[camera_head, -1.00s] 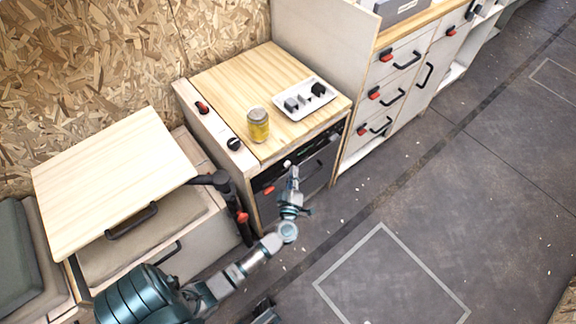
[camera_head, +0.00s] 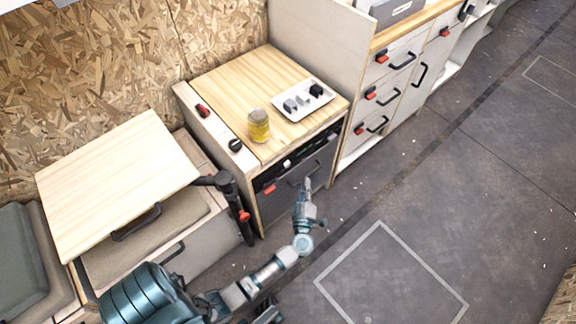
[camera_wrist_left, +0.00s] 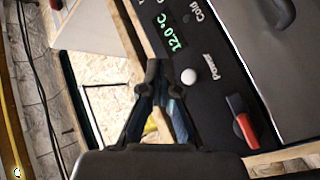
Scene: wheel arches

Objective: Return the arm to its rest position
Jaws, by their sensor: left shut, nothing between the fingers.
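My left arm comes in from the bottom left of the head view. Its gripper (camera_head: 307,184) is in front of the dark-fronted cabinet (camera_head: 285,195), near its handle. In the left wrist view the fingers (camera_wrist_left: 157,88) are shut with nothing between them. Beyond them is a black control panel (camera_wrist_left: 205,75) with a green "12.0 °C" display, a white knob (camera_wrist_left: 189,77) and a red-handled latch (camera_wrist_left: 243,128). Part of another gripper (camera_head: 268,313) shows at the bottom edge of the head view; its fingers cannot be made out.
A yellow can (camera_head: 258,126) and a white tray (camera_head: 303,100) with several small blocks stand on the wooden cabinet top (camera_head: 232,88). A hinged wooden table (camera_head: 115,185) is at left. White drawers (camera_head: 387,92) stand at right. The grey floor (camera_head: 440,215) is clear.

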